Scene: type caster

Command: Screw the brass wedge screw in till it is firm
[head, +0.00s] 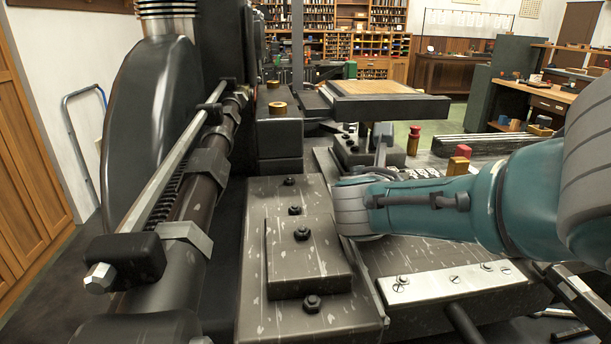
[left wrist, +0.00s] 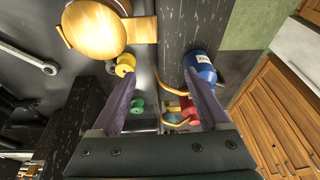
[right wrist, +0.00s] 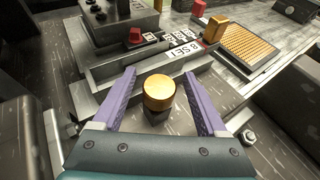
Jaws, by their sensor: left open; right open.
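A round brass-topped screw (right wrist: 159,92) with a dark lower part, apparently the brass wedge screw, stands in the right wrist view. My right gripper (right wrist: 158,98) is open, with one purple finger on each side of it and a visible gap to both. In the head view my right arm reaches in from the right, and its wrist (head: 360,207) hides the fingertips and this screw. My left gripper (left wrist: 162,105) is open and empty in the left wrist view. It is outside the head view.
Beside the screw are a "SET" label (right wrist: 182,51), a red knob (right wrist: 134,36), another brass cylinder (right wrist: 215,28) and a bolt (right wrist: 249,137). The left wrist view shows a blue can (left wrist: 200,69), a yellow spool (left wrist: 125,65) and a green spool (left wrist: 137,107).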

